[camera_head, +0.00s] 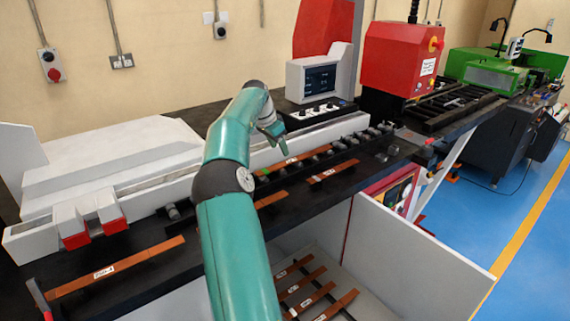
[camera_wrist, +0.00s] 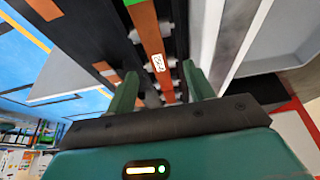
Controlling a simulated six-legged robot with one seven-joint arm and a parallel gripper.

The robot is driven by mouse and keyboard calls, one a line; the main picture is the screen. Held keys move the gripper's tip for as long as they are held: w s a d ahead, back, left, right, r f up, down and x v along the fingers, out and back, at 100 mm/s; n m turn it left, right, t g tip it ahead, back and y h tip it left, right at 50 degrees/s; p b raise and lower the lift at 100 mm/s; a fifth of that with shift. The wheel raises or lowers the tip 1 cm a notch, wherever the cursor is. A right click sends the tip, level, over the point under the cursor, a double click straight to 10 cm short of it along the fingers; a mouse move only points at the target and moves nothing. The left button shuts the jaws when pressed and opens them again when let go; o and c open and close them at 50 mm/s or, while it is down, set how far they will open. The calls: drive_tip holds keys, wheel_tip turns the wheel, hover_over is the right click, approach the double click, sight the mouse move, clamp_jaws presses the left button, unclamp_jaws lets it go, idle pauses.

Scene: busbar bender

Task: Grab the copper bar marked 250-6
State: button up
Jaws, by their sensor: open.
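In the wrist view my gripper (camera_wrist: 161,82) is open, with green fingers apart. A copper bar (camera_wrist: 147,30) with a small white label runs between and beyond them; its lettering is too small to read surely. In the head view my gripper (camera_head: 274,136) hangs over the machine's rail, above a labelled copper bar (camera_head: 298,157) in the roller row. Other copper bars lie on the black bench: one in front (camera_head: 333,172), one partly behind my arm (camera_head: 271,199), and a long one at the left (camera_head: 115,270). I cannot tell which is 250-6.
Several more labelled bars (camera_head: 309,299) lie in a low bin under the bench. A row of dark rollers (camera_head: 375,130) lines the rail. A red machine head (camera_head: 402,58) and a grey screen box (camera_head: 318,78) stand behind. Blue floor (camera_head: 520,235) is open at right.

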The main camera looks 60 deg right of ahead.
sight(287, 162)
drive_tip(key=shift+s+d+f, duration=0.15)
drive_tip(key=shift+s+f, duration=0.05)
drive_tip(key=shift+s, duration=0.2)
drive_tip(key=x, duration=0.4)
drive_tip(key=shift+s+f, duration=0.1)
drive_tip(key=shift+f, duration=0.4)
drive_tip(key=shift+r, duration=0.1)
clamp_jaws()
